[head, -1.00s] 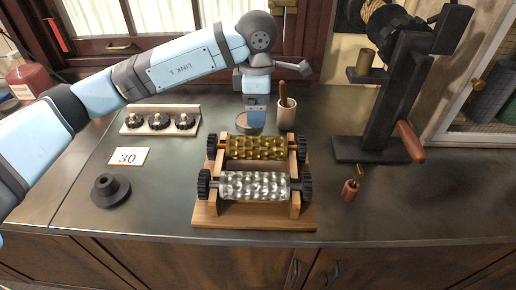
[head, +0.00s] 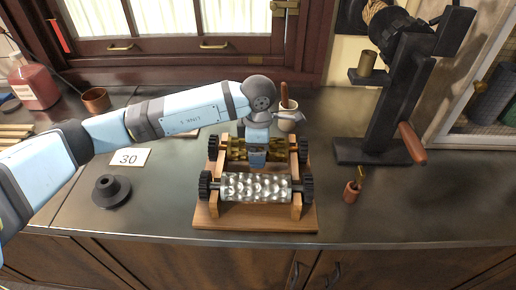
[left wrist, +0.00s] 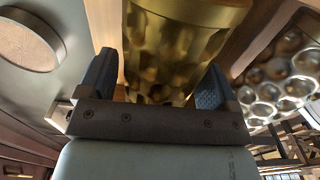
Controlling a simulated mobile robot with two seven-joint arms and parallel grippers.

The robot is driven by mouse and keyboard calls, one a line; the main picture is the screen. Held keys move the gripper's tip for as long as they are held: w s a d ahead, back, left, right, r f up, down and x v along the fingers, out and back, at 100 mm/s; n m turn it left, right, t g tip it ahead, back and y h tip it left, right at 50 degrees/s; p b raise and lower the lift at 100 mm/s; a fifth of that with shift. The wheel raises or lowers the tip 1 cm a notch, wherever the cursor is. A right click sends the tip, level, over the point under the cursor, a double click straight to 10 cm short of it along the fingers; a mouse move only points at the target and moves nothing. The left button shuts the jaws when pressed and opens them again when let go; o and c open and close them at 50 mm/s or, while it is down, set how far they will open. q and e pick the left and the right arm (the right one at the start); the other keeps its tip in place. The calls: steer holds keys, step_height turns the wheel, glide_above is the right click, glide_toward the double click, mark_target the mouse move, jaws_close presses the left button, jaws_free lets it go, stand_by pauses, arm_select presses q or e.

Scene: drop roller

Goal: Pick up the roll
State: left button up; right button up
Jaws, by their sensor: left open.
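A brass dimpled roll (head: 278,150) lies across the back of a wooden stand (head: 256,219), with dark gears at its ends. A silver dimpled roll (head: 255,187) lies in front of it on the same stand. My left gripper (head: 256,163) is over the middle of the brass roll and hides part of it. In the left wrist view, the open fingers of the gripper (left wrist: 160,62) stand at either side of the brass roll (left wrist: 175,50). I cannot tell whether they touch it. The silver roll (left wrist: 275,85) shows at the right there. My right gripper is not in view.
A white cup (head: 286,120) with a wooden handle stands close behind the stand. A tall black press (head: 380,110) stands at the right, with a small brown pot (head: 351,191) before it. A black flanged piece (head: 111,190) and a "30" card (head: 129,157) lie at the left.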

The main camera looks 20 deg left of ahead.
arm_select(q)
jaws_close()
step_height(320, 180, up, 20)
steer(key=shift+r, duration=0.15)
stand_by(0.9)
